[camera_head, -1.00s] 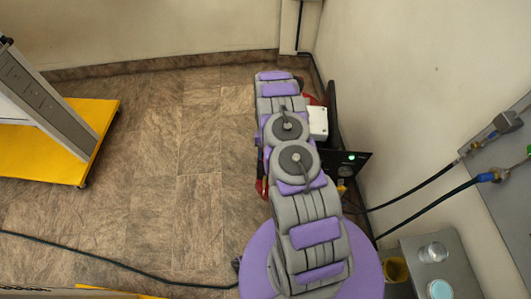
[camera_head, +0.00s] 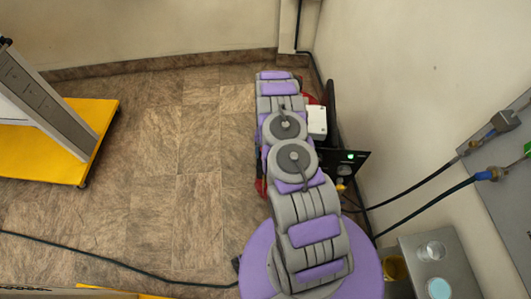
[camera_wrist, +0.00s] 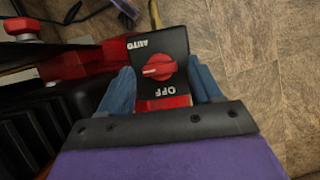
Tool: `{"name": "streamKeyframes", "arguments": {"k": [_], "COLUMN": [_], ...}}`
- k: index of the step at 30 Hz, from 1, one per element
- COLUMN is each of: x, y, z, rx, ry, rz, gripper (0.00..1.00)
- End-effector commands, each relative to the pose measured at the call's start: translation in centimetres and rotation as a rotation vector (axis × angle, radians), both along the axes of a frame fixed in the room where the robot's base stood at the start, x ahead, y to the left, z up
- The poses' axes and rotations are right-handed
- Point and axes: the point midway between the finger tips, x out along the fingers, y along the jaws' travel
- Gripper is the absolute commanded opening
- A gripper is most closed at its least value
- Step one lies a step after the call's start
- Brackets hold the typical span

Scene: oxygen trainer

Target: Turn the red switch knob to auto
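The red switch knob (camera_wrist: 160,71) sits on a black switch plate (camera_wrist: 178,45) in the wrist view. The plate reads AUTO at its upper left and OFF below the knob. The knob's white mark points left, between the two words. My gripper (camera_wrist: 157,88) is open, with one blue finger on each side of the switch plate. The knob lies between the fingers with gaps on both sides. In the head view my arm hides the switch and the gripper.
A red machine body (camera_wrist: 75,66) lies left of the switch, with a red button (camera_wrist: 20,28) at the upper left. Black ribbed parts lie below. In the head view a white box (camera_head: 316,121) and a black panel with a green light (camera_head: 345,160) show beside my arm. Open floor (camera_head: 180,160) lies left.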

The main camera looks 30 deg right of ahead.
Motion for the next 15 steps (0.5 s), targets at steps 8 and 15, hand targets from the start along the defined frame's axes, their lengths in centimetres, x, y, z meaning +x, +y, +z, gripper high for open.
{"name": "streamKeyframes", "arguments": {"k": [8,15], "x": [0.0,0.8], "y": [0.0,-0.6], "z": [0.0,2.4], "rx": [0.0,-0.001], "ry": [0.001,-0.003], "rz": [0.001,0.001], "gripper": [0.68,0.68]}}
